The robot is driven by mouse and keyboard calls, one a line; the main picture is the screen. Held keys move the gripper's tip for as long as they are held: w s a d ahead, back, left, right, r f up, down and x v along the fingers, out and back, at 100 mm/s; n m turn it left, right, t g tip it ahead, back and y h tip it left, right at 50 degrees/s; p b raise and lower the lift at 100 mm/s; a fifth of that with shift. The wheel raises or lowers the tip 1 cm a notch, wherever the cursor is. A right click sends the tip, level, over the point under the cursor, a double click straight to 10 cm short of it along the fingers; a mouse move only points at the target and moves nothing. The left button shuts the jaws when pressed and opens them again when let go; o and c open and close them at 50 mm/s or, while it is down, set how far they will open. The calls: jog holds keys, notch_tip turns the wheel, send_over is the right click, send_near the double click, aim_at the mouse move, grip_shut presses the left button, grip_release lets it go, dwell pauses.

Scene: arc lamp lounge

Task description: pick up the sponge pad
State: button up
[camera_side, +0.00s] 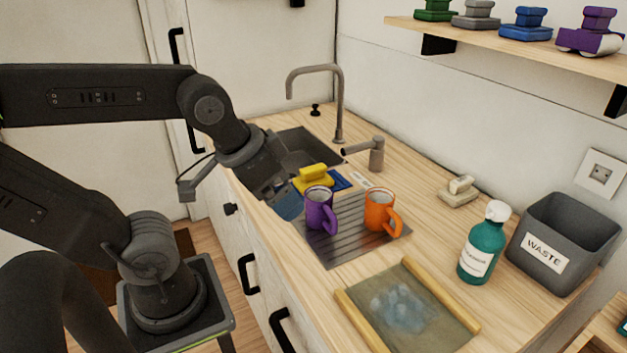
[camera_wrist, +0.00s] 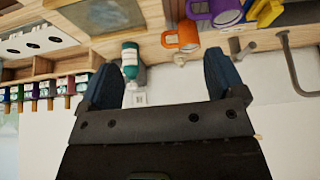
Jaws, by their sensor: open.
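A yellow pad with a raised handle (camera_side: 314,176) sits by the sink on a blue patch (camera_side: 342,181); it also shows at the top right of the wrist view (camera_wrist: 266,12). A similar beige pad (camera_side: 458,192) lies farther right on the counter near the wall. I cannot tell which one is the sponge pad. My gripper (camera_side: 285,203) is open and empty. It is left of the purple mug and near the counter's front edge, apart from both pads. Its two blue fingers are spread in the wrist view (camera_wrist: 160,64).
A purple mug (camera_side: 320,211) and an orange mug (camera_side: 381,212) stand on the ridged drainer (camera_side: 345,242). A faucet (camera_side: 339,100) rises behind the sink. A teal bottle (camera_side: 481,246), a grey waste bin (camera_side: 565,235) and a wood-edged tray (camera_side: 445,290) are to the right. Several coloured pads sit on the shelf.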

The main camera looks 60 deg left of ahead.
jog(key=shift+o, duration=0.8)
